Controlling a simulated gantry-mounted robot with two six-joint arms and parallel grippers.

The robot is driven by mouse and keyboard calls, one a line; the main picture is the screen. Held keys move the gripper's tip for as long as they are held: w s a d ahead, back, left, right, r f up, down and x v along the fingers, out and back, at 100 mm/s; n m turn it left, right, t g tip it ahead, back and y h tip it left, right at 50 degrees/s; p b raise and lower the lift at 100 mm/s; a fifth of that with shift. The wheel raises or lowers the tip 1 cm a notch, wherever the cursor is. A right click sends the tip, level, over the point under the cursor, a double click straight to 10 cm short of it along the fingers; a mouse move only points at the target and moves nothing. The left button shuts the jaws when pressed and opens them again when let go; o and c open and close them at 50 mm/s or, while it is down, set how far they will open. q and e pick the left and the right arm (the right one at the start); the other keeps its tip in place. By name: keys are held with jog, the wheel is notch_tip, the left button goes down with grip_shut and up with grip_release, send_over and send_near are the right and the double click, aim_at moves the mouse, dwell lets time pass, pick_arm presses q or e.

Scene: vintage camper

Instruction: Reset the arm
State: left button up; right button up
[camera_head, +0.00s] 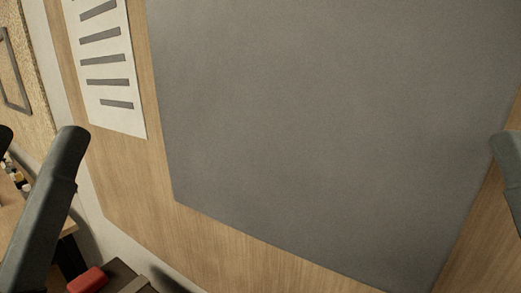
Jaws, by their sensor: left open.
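My left gripper (38,140) is at the lower left, pointing up. Its two dark grey fingers stand apart, and one is cut off by the left edge. Nothing shows between them except the background behind. Of my right gripper, only a dark grey part (510,165) shows at the right edge, so its jaws cannot be judged. No object is seen held in either.
A large grey panel (330,120) on a wood-grain surface (130,190) fills most of the view. A white slotted plate (125,115) is at upper left. Small bottles (18,178) stand at far left. A red object (88,280) sits at the bottom.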

notch_tip(320, 180, up, 35)
jog(key=p, duration=3.2)
jog(key=shift+w+f, duration=0.1)
